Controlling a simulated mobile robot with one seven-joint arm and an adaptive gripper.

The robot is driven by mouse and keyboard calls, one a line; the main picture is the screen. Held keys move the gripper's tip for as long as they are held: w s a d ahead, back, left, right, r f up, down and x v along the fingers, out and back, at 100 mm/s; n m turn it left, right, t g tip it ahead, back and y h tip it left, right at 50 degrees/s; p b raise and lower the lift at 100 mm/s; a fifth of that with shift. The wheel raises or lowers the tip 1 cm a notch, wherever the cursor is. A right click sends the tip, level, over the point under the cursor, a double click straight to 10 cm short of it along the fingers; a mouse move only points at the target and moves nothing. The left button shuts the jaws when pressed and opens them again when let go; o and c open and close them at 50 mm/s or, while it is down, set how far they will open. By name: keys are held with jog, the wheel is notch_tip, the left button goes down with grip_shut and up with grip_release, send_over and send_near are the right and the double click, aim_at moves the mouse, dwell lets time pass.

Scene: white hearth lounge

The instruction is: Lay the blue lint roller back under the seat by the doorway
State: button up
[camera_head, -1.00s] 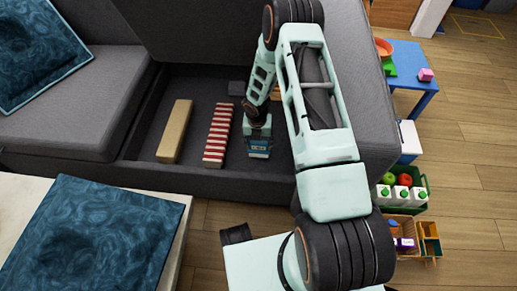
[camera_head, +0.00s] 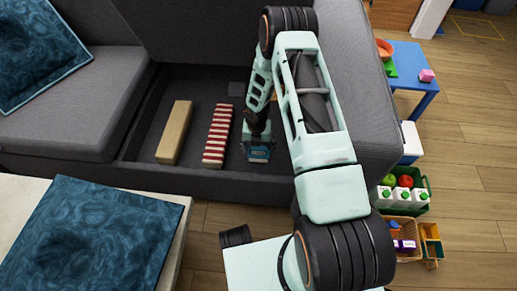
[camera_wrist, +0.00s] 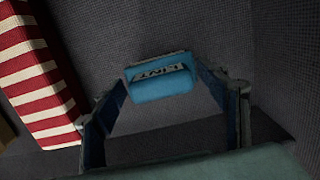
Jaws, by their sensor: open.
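The sofa seat is raised, and the dark storage compartment (camera_head: 195,92) under it is open. My gripper (camera_head: 258,153) reaches down into its right part. In the wrist view my gripper (camera_wrist: 160,82) is open, with one dark blue finger on each side. The blue lint roller (camera_wrist: 160,87), with a lettered label, shows between the fingertips, low in the compartment. I cannot tell whether a finger touches it. In the head view my arm and gripper mostly hide that spot.
A red-and-white striped block (camera_head: 218,135) lies just left of my gripper, with a tan block (camera_head: 174,132) further left. The compartment's front wall (camera_head: 190,182) is close in front. A blue table (camera_head: 412,75) and a green crate (camera_head: 420,190) stand right of the sofa.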

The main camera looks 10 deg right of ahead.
aim_at(258, 156)
notch_tip(258, 156, up, 12)
jog(key=s+p, duration=0.1)
jog(key=p, duration=0.3)
jog(key=shift+a, duration=0.3)
jog(key=shift+s+r, duration=0.1)
